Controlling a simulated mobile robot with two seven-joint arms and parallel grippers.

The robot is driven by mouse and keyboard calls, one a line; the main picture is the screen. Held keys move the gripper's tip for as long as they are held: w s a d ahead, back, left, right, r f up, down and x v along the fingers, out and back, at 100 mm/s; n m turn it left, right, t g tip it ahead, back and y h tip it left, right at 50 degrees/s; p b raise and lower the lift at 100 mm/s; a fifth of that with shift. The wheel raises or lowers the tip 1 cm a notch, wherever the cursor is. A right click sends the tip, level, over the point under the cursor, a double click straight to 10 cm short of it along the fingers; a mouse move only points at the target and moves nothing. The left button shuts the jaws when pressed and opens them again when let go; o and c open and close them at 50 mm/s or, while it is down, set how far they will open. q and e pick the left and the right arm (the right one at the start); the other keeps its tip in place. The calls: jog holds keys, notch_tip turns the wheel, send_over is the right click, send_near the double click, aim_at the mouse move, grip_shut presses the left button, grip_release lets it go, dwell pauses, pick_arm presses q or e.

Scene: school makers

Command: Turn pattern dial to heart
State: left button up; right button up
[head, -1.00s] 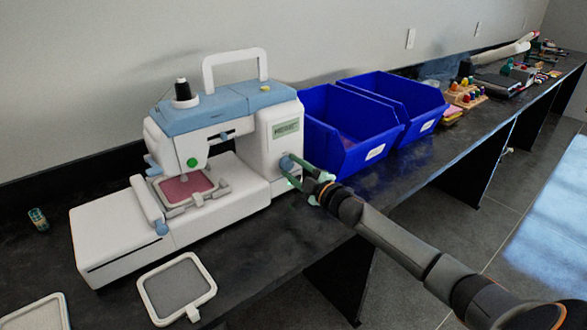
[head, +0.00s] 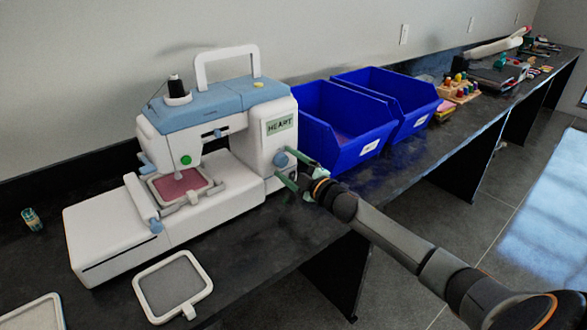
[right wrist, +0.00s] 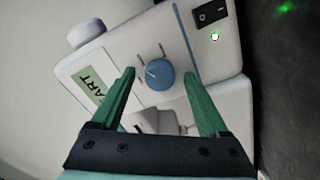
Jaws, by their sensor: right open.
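The white and blue embroidery machine (head: 190,150) stands on the dark counter. My left gripper is not in view.
A black power switch (right wrist: 210,14) with a lit green light (right wrist: 215,36) is near the dial. Blue bins (head: 345,140) stand close to the right of the machine. A loose hoop frame (head: 150,271) lies in front, near the counter's edge.

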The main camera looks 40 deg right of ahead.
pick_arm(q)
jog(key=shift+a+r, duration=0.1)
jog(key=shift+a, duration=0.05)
pick_arm(e)
jog(key=s, duration=1.2)
jog(key=shift+s+d, duration=0.2)
jog(key=shift+d, duration=0.25)
